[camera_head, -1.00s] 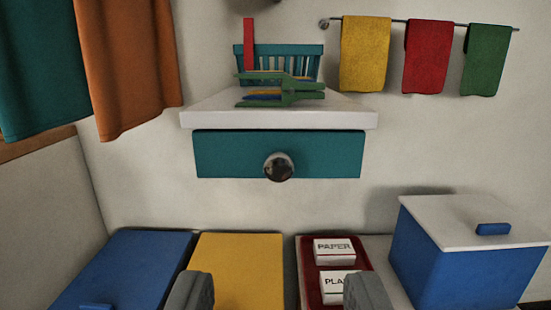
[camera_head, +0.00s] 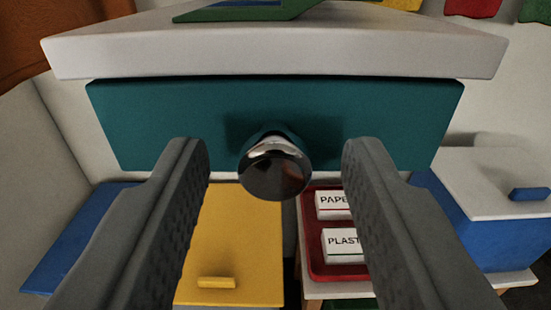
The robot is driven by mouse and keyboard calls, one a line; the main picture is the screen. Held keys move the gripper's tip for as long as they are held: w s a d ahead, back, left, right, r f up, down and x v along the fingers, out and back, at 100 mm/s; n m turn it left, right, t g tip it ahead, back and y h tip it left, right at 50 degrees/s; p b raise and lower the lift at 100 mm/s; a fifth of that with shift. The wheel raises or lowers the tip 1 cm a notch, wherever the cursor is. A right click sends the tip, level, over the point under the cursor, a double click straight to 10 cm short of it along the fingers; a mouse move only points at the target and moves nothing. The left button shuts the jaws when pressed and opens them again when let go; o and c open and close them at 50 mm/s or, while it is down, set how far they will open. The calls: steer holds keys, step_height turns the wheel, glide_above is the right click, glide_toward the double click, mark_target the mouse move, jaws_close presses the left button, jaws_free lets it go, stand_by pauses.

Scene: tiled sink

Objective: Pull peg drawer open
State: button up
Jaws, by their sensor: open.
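The teal drawer (camera_head: 400,120) is set under a white shelf top (camera_head: 270,52) and fills the upper middle of the view. A shiny dark round knob (camera_head: 275,172) stands out from the middle of its front. The drawer front looks close under the shelf; I cannot tell from this angle how far it is out. My gripper (camera_head: 275,160) is open, with one grey finger left of the knob and one right of it. Both fingers are apart from the knob, with clear gaps on each side.
Below are a blue lid (camera_head: 80,240), a yellow lid (camera_head: 235,245) with a small handle, and a red tray (camera_head: 325,268) with two labelled white blocks. A blue box with a white lid (camera_head: 490,185) stands at right. Towels (camera_head: 475,6) hang at the upper right.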

steer(key=shift+c, duration=0.4)
jaws_close()
steer(key=s, duration=1.1)
steer(key=shift+s, duration=0.4)
steer(key=shift+o, duration=0.4)
jaws_free()
steer(key=s, duration=1.7)
steer(key=shift+s, duration=0.2)
